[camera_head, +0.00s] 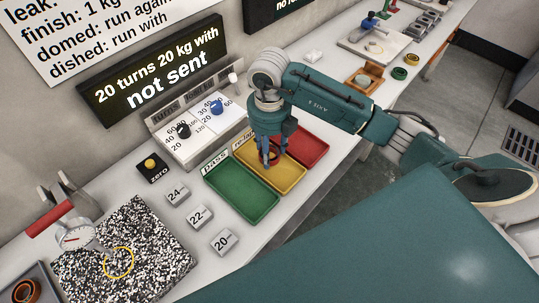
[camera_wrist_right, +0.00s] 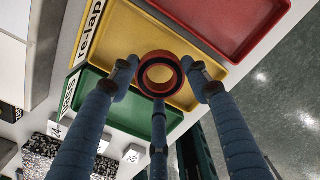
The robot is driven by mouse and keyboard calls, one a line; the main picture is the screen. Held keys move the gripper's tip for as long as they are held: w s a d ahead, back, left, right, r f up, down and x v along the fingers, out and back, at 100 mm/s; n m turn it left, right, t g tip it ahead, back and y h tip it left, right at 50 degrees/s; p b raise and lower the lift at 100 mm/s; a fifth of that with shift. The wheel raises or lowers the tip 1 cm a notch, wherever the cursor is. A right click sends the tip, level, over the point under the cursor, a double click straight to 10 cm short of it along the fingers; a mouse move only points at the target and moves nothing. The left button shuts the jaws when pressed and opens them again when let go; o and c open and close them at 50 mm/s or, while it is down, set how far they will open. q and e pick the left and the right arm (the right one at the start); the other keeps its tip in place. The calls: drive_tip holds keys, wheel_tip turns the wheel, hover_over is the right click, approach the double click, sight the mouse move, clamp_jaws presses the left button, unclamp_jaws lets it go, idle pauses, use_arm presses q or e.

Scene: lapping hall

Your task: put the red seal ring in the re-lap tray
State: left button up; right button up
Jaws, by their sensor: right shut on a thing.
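The red seal ring (camera_wrist_right: 146,64) is held between the blue fingers of my right gripper (camera_wrist_right: 161,80) in the right wrist view. The ring appears over the yellow re-lap tray (camera_wrist_right: 122,40), whose label shows beside it. In the head view my right gripper (camera_head: 271,152) points down over the yellow tray (camera_head: 262,182), its fingers shut on the ring, which is mostly hidden there. I cannot tell whether the ring touches the tray floor. My left gripper is in neither view.
The green pass tray (camera_head: 240,192) lies left of the yellow tray and a red tray (camera_head: 312,150) right of it. Grey blocks (camera_head: 224,241), a speckled plate (camera_head: 150,235) with a dial gauge (camera_head: 77,237), and a knob panel (camera_head: 190,135) stand nearby.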

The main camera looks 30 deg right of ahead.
wheel_tip(320, 180, down, 3)
drive_tip(key=shift+f, duration=0.2)
drive_tip(key=shift+f, duration=0.15)
drive_tip(key=o, duration=1)
